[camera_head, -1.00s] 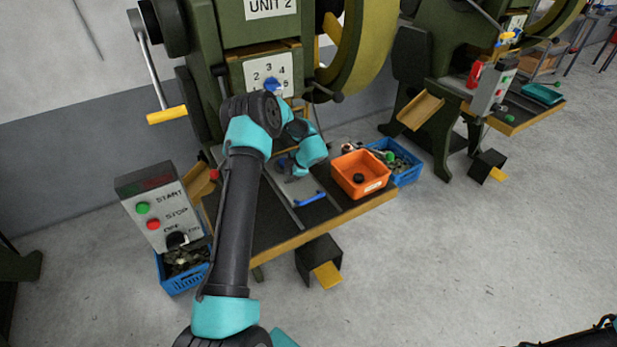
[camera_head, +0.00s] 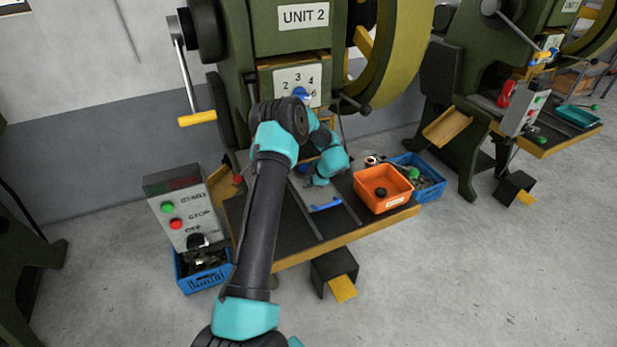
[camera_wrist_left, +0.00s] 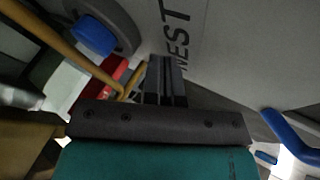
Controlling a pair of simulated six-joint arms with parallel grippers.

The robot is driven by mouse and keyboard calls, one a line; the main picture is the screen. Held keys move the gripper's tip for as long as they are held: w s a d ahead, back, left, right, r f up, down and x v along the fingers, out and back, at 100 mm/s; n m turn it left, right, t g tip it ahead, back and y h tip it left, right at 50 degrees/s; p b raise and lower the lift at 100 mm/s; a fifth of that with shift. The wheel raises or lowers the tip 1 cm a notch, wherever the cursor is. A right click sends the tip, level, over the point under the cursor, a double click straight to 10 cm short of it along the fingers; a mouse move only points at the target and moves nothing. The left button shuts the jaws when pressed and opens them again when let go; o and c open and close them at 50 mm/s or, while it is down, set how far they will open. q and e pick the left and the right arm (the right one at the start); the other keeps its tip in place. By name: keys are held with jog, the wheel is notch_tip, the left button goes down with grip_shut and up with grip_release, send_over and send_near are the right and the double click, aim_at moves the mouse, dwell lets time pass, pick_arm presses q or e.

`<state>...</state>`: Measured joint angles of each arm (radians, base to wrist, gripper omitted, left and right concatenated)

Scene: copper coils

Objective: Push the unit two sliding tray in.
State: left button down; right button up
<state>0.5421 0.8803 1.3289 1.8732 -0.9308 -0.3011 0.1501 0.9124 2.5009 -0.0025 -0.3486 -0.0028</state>
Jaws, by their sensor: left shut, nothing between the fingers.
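The unit two sliding tray (camera_head: 309,191) is a light grey plate with a blue handle (camera_head: 326,204) at its front end. It lies between dark rails on the work table, below the UNIT 2 press (camera_head: 290,45). In the left wrist view the grey tray surface (camera_wrist_left: 235,65) carries dark lettering, and the blue handle (camera_wrist_left: 287,132) is at the right edge. My left gripper (camera_wrist_left: 165,72) is shut and empty over the tray. In the head view its wrist covers the tray's far part. Whether the fingertips touch anything is unclear. My right gripper is out of view.
An orange bin (camera_head: 383,190) and a blue crate (camera_head: 426,181) stand right of the tray. A START/STOP control box (camera_head: 188,211) is at the left, above another blue crate (camera_head: 203,276). A foot pedal (camera_head: 338,277) is below the table. A second press (camera_head: 450,105) stands at right.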

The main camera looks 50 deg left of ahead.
pick_arm(q)
jog(key=shift+s+d, duration=0.35)
jog(key=shift+d, duration=0.5)
jog(key=v, duration=1)
